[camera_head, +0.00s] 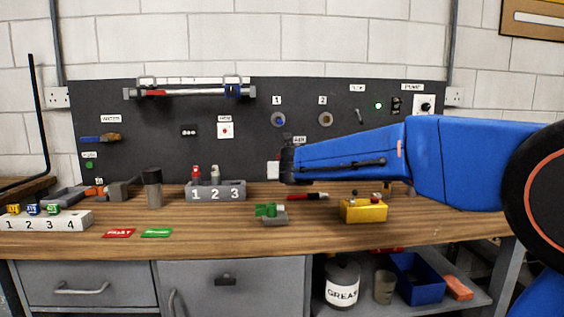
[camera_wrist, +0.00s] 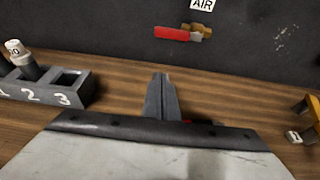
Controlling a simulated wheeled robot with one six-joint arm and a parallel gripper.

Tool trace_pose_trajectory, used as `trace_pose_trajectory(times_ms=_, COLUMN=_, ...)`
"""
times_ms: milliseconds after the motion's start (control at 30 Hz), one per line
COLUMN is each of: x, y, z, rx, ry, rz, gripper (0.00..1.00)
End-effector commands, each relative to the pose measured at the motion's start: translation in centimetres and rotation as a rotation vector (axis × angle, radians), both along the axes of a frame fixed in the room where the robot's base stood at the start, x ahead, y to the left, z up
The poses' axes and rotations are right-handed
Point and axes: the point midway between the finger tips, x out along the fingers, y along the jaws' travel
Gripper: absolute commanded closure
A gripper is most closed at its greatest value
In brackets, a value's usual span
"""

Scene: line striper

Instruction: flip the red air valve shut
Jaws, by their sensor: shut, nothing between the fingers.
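The red air valve shows in the wrist view, with a red lever (camera_wrist: 173,34) lying level to the left of its brass body (camera_wrist: 200,31). It is on the dark back panel just under the AIR label (camera_wrist: 203,4). My gripper (camera_wrist: 161,78) is shut and empty. Its fingertips point toward the panel, below the lever in the wrist view and apart from it. In the head view my gripper (camera_head: 286,160) is in front of the panel, above the bench, and my blue arm hides the air valve there.
A grey holder numbered 1 2 3 (camera_head: 215,191) stands left of my gripper. A green-and-grey block (camera_head: 270,213), a red marker-like item (camera_head: 308,197) and a yellow box (camera_head: 363,211) are on the wooden bench. A blue-handled water valve (camera_head: 100,138) is at the panel's left.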

Motion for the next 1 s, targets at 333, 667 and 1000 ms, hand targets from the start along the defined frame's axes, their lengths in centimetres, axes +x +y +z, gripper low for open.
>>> trace_pose_trajectory(times_ms=333, x=0.0, y=0.0, z=0.0, rx=0.001, ry=0.000, rz=0.000, gripper=1.00)
trace_pose_trajectory(times_ms=667, x=1.5, y=-0.1, z=-0.6, rx=-0.002, ry=0.001, rz=-0.002, gripper=1.00)
trace_pose_trajectory(times_ms=1000, x=6.4, y=-0.1, z=-2.3, rx=-0.001, ry=0.002, rz=-0.002, gripper=1.00)
